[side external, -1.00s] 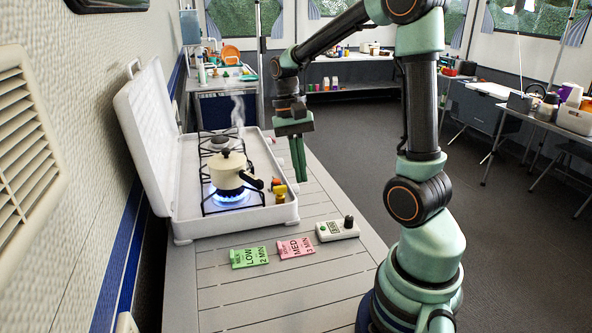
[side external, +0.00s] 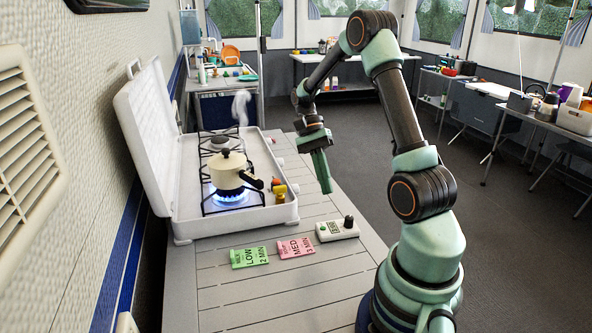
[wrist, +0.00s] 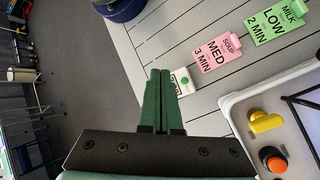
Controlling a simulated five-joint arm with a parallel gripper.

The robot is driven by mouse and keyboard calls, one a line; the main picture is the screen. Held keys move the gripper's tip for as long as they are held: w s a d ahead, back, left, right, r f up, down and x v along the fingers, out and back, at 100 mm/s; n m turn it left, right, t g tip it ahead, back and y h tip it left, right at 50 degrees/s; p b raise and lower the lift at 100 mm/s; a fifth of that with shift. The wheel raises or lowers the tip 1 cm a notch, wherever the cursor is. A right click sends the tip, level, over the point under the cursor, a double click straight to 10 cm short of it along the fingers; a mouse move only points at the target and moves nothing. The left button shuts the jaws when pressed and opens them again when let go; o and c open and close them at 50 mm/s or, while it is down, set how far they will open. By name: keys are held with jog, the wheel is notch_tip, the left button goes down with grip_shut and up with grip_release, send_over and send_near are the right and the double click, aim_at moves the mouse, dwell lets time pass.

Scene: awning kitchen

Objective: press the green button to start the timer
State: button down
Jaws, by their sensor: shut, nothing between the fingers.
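A small white timer (side external: 338,230) with a display and a black knob lies on the grey slatted table (side external: 230,310), right of the cards.
A white camp stove (side external: 185,225) with an open lid stands left, a cream pot (side external: 228,170) steaming over a blue flame. A green LOW 2 MIN card (side external: 249,257) and a pink MED 3 MIN card (side external: 296,247) lie in front. The table front is clear.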

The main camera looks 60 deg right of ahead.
aim_at(322, 227)
jog(key=shift+f, duration=4.4)
jog(key=shift+f, duration=0.15)
jog(key=shift+f, duration=0.3)
jog(key=shift+f, duration=0.3)
jog(key=shift+r, duration=0.75)
jog(key=shift+r, duration=2.55)
